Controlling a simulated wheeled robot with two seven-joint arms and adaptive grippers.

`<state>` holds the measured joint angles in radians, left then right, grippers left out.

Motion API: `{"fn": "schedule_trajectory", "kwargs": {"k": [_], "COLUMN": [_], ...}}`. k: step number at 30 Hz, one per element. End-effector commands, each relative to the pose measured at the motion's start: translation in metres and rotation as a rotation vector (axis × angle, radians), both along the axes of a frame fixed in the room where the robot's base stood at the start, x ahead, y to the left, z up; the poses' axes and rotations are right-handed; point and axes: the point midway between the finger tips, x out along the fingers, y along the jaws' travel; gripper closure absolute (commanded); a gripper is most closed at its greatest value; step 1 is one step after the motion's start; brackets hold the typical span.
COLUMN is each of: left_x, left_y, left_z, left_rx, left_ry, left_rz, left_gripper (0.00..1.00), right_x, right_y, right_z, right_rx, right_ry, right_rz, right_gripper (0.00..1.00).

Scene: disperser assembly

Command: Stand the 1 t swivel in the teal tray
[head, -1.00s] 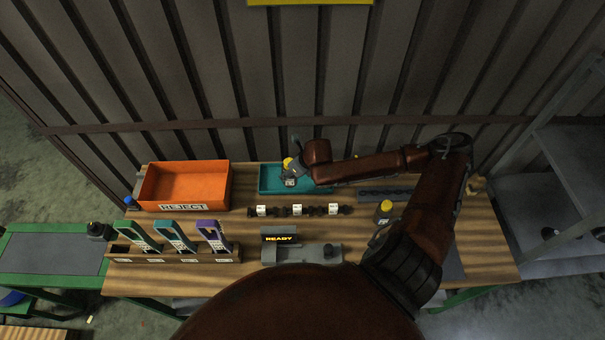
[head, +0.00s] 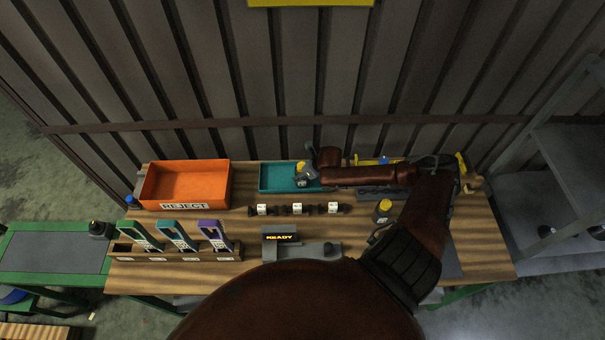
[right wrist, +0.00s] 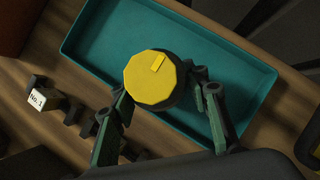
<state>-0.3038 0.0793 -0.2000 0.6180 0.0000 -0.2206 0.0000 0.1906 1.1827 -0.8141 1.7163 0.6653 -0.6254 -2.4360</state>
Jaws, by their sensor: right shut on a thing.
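The teal tray (head: 275,179) lies at the back middle of the bench, and its floor and walls show in the right wrist view (right wrist: 100,42). The swivel (head: 301,167) has a yellow top, a dark body and a pale label. Its yellow faceted top (right wrist: 152,80) faces the right wrist camera, so it looks upright. My right gripper (head: 309,173) is shut on its body, with one finger on each side in the wrist view (right wrist: 162,98). The swivel is over or in the tray; its base is hidden, so contact with the floor cannot be told. My left gripper is out of view.
An orange reject bin (head: 184,184) stands left of the tray. A row of dark holders with white labels (head: 297,209) lies in front. Another yellow-topped piece (head: 384,206) stands to the right.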

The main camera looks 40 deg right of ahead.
Motion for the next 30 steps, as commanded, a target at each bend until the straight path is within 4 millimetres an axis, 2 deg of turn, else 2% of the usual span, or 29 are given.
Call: {"fn": "schedule_trajectory", "kwargs": {"k": [8, 9, 16, 25, 30], "left_x": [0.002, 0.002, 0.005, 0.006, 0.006], "left_y": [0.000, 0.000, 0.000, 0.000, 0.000], "left_z": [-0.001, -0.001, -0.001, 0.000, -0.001], "left_rx": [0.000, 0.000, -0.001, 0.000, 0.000], "left_ry": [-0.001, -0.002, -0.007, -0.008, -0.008], "left_rz": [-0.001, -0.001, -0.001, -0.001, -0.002], "left_gripper": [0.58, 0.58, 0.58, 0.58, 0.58], "right_x": [0.002, 0.000, 0.000, 0.000, -0.007], "right_y": [0.000, 0.000, 0.000, 0.000, -0.002], "right_z": [0.000, -0.002, -0.002, -0.001, 0.011], "right_rx": [-0.001, -0.001, -0.001, -0.001, -0.002], "right_ry": [-0.004, 0.000, 0.000, 0.000, 0.001], "right_rz": [0.000, 0.000, 0.000, 0.000, 0.000], "right_gripper": [1.00, 0.57, 0.41, 0.40, 0.40]}}
